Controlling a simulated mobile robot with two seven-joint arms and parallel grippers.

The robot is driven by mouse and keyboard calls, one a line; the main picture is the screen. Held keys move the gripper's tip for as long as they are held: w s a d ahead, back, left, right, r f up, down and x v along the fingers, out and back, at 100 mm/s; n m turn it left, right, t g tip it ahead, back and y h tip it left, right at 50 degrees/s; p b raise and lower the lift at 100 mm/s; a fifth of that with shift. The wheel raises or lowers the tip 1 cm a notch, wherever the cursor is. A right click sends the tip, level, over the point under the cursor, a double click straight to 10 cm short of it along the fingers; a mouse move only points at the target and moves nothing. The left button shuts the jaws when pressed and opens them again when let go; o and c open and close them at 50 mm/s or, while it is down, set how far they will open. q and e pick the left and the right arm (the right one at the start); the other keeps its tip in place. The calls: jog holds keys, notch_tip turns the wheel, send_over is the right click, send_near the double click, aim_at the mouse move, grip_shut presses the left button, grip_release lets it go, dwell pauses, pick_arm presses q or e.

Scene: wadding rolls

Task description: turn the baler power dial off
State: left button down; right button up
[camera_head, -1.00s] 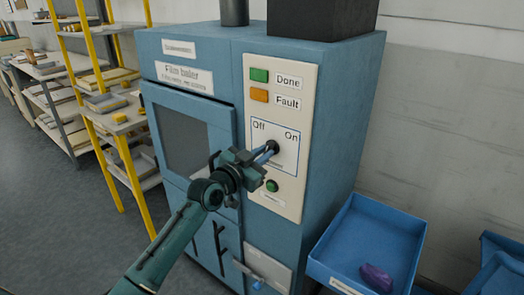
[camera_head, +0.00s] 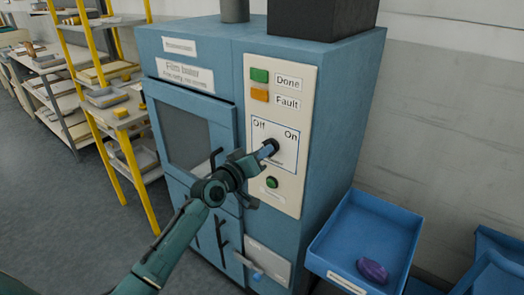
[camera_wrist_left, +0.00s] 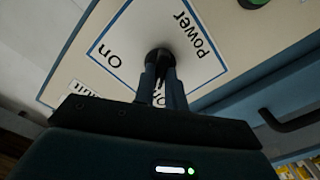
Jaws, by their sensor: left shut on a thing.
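The blue film baler (camera_head: 350,110) stands in the middle, with a cream control panel (camera_head: 286,205) on its front. The black power dial (camera_head: 273,145) sits on a white plate marked Off at left and On at right. My left gripper (camera_head: 268,150) is shut on the dial. The left wrist view shows its fingers (camera_wrist_left: 161,82) on the dial (camera_wrist_left: 158,58), beside the words Power and On. The fingers partly hide the dial and the other word, so I cannot tell where its pointer stands. My right gripper is in neither view.
Above the dial are a green Done light (camera_head: 259,75) and an orange Fault light (camera_head: 259,95); a green button (camera_head: 271,182) is below. A blue tray (camera_head: 375,235) with a purple object (camera_head: 372,270) stands at right. Yellow-framed shelves (camera_head: 125,120) stand at left.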

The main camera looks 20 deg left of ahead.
pick_arm(q)
jog(key=shift+n, duration=0.8)
jog(key=c, duration=1.4)
grip_release()
jog(key=shift+c, duration=0.2)
jog(key=v, duration=1.3)
jog(key=shift+b, duration=0.45)
jog(key=shift+s, duration=0.1)
